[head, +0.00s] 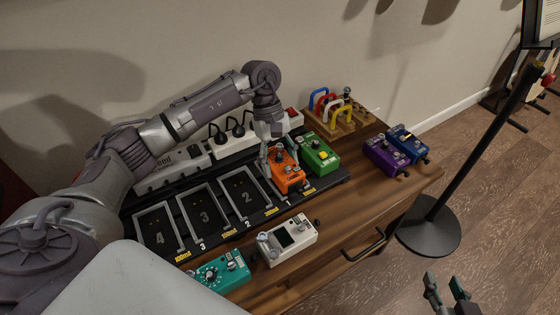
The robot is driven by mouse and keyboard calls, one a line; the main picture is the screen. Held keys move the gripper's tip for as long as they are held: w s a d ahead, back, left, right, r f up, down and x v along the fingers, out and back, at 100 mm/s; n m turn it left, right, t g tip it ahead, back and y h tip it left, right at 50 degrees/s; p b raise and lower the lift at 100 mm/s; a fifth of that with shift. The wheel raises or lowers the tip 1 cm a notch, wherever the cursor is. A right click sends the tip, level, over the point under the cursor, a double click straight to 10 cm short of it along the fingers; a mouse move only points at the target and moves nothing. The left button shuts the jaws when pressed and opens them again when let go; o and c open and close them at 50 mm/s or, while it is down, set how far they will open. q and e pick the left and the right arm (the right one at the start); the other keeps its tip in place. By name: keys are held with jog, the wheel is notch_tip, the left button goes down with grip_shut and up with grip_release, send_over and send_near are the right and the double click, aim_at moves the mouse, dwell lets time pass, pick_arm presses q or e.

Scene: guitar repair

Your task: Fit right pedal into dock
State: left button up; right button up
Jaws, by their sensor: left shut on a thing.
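The black dock board (190,262) has framed slots marked 4, 3 and 2, which look empty. An orange pedal (287,172) is over the slot at the right of slot 2. My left gripper (273,156) is shut on the orange pedal from above. Whether the pedal sits fully down in its slot is hard to tell, as the gripper and the pedal hide the frame. A green pedal (319,155) is close beside it at the right end of the board. My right gripper (449,290) is open and empty at the bottom right, beyond the table.
A white pedal (288,240) and a teal pedal (221,273) lie in front of the board. Purple (386,157) and blue (408,145) pedals are at the right. A power strip (232,138) and a wooden cable rack (338,122) stand behind. A stand (430,225) is on the floor.

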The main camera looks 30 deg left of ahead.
pick_arm(q)
jog(key=o, duration=1.5)
jog(key=shift+o, duration=0.2)
jog(key=shift+o, duration=0.6)
jog(key=shift+r, duration=0.15)
